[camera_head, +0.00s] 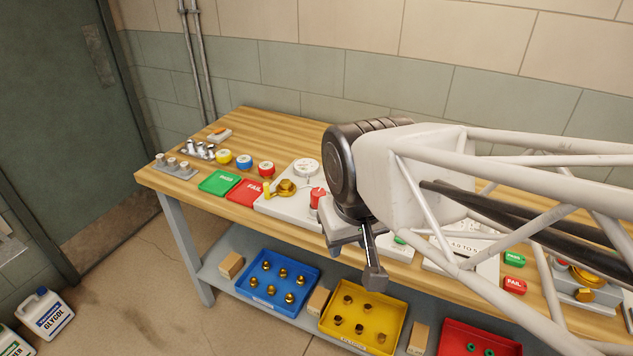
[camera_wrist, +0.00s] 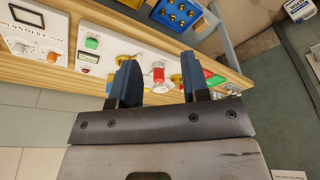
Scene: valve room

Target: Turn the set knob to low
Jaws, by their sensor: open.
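My gripper (camera_wrist: 157,68) is open and empty in the wrist view. Its two dark fingers point toward the bench, with a red and white knob (camera_wrist: 158,76) in the gap between them, apparently beyond the tips. In the head view my gripper (camera_head: 368,255) hangs over the front edge of the bench, right of the red knob (camera_head: 317,196) on a white panel (camera_head: 272,206). I see no readable "set" or "low" label. A second panel in the wrist view carries an orange knob (camera_wrist: 52,57). My arm hides part of the bench.
The white panel also carries a round gauge (camera_head: 306,168) and a brass fitting (camera_head: 285,187). Green (camera_head: 220,182) and red (camera_head: 246,191) trays lie to its left. Blue (camera_head: 276,284) and yellow (camera_head: 364,318) bins stand on the lower shelf. The wall is close behind the bench (camera_head: 245,124).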

